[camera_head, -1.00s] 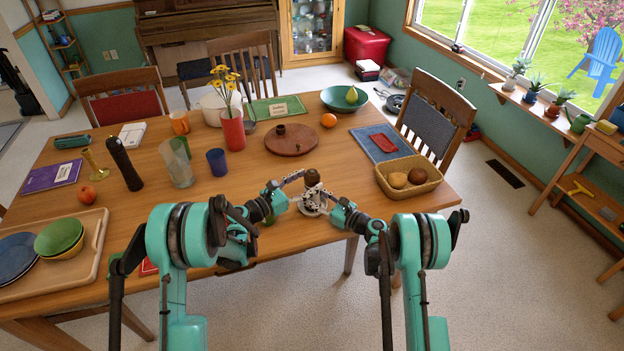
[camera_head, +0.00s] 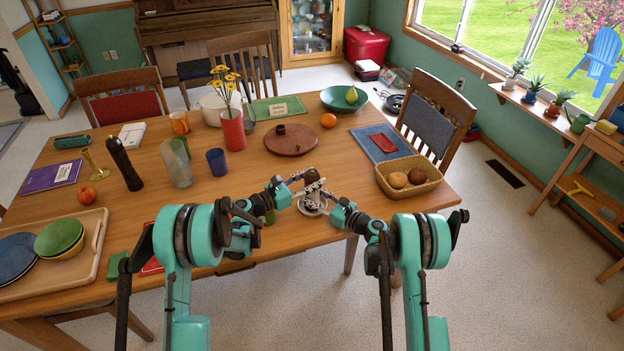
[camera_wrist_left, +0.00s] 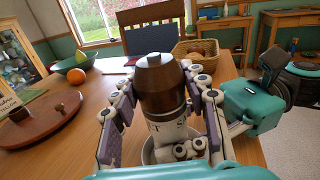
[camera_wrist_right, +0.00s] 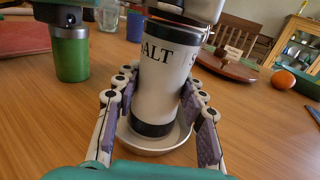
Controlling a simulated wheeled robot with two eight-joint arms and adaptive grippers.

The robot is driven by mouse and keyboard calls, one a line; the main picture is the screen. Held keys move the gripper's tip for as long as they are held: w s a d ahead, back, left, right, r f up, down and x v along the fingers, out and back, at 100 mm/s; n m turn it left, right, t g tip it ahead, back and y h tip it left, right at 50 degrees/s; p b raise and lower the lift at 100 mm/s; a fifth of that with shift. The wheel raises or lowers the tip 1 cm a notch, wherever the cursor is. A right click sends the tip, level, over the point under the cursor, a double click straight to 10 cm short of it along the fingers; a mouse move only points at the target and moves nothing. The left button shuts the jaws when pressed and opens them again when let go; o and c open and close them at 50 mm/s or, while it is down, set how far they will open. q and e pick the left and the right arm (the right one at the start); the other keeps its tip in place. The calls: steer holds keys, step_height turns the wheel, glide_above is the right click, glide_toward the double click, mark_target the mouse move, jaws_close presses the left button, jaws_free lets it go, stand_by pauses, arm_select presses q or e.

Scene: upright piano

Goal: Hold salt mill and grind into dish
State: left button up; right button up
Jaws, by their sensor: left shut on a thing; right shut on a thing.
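The salt mill (camera_wrist_right: 162,75) has a white body lettered "SALT", dark bands and a brown wooden head (camera_wrist_left: 160,85). It stands roughly upright, slightly tilted, over a small white dish (camera_wrist_right: 155,143). I cannot tell whether its base touches the dish. My left gripper (camera_head: 307,180) is shut on the upper part of the mill, its fingers on either side of the head in the left wrist view. My right gripper (camera_head: 325,194) is shut on the white body lower down. The fingers and mill hide much of the dish in the head view.
A green tumbler (camera_wrist_right: 70,52) stands close beside my grippers. A wicker basket (camera_head: 408,187) with round items is to the right, and a round wooden board (camera_head: 291,140) lies behind. A dark pepper mill (camera_head: 124,164) and blue cup (camera_head: 216,161) stand further left.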

arm_select(q)
steer(key=shift+m+g, duration=0.3)
steer(key=shift+g, duration=0.1)
steer(key=o, duration=1.2)
steer(key=v, duration=1.2)
steer(key=shift+f, duration=0.2)
steer(key=x, duration=1.5)
steer(key=shift+w+d+r, duration=0.2)
steer(key=shift+d+r, duration=0.05)
steer(key=shift+d, duration=0.1)
steer(key=shift+c, duration=0.2)
